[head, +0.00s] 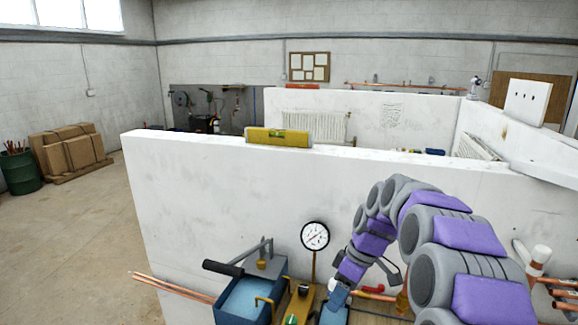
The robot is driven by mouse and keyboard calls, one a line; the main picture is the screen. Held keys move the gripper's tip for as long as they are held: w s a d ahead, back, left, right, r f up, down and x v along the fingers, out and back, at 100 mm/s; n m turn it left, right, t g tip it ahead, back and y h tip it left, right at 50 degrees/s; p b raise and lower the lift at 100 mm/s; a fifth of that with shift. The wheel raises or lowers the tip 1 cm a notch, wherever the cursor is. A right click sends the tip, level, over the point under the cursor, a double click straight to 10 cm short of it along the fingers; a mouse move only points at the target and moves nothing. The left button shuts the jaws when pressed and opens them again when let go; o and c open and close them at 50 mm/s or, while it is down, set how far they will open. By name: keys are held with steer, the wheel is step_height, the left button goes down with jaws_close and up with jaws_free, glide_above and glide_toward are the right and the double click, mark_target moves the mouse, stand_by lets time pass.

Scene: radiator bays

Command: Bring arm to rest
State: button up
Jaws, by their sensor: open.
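My arm, purple and grey, rises from the lower right, arches over and bends down toward the bench in the lower middle of the head view. My gripper (350,286) is at its lower end, low over the bench clutter, just right of the pressure gauge's stem. It is open, and I see nothing held in it. Its fingertips are small and partly lost among the things behind them.
A blue test pump (248,298) with a black-gripped lever and a round gauge (315,235) stand left of my gripper. A white partition (210,190) rises behind, with a yellow level (278,137) on top. Copper pipes (175,287) stick out left. The floor (75,250) at left is clear.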

steer(key=s+a+r+m+h, duration=0.15)
steer(key=s+m, duration=0.35)
steer(key=s, duration=1.3)
steer(key=s+d+f+m+h, duration=0.1)
steer(key=s+f+m, duration=0.1)
steer(key=s, duration=0.7)
steer(key=s+d+f+m+h, duration=0.1)
steer(key=s+m, duration=0.3)
steer(key=s, duration=0.6)
steer(key=shift+d+f+g, duration=0.4)
steer(key=shift+d+f, duration=0.05)
steer(key=shift+d, duration=0.3)
